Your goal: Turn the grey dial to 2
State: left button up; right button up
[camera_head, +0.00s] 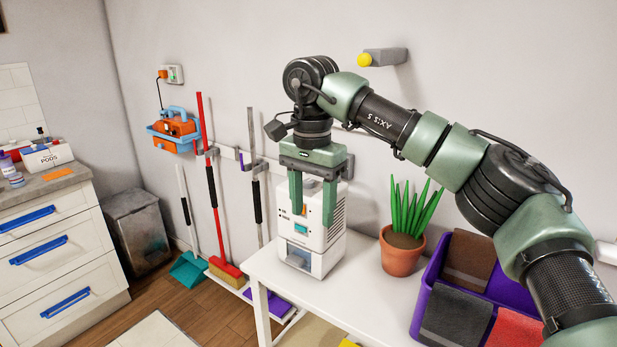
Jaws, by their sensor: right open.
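A white dryer unit (328,245) stands on the white table, with a small teal panel (301,228) on its front. I cannot make out the grey dial; the upper front of the unit is partly hidden by my right gripper. My right gripper (311,215) points down in front of the unit's upper part, its two green fingers apart. An orange bit shows between the fingers. I cannot tell whether the fingers touch the unit. My left gripper is out of view.
A potted plant (402,258) stands right of the unit, beside a purple crate (428,290) of folded cloths. A grey block (388,57) with a yellow ball juts from the wall.

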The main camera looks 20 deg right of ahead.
aim_at(307, 183)
jog(key=i+l, duration=0.2)
jog(key=i, duration=0.25)
jog(key=i+l, duration=0.2)
jog(key=i, duration=0.3)
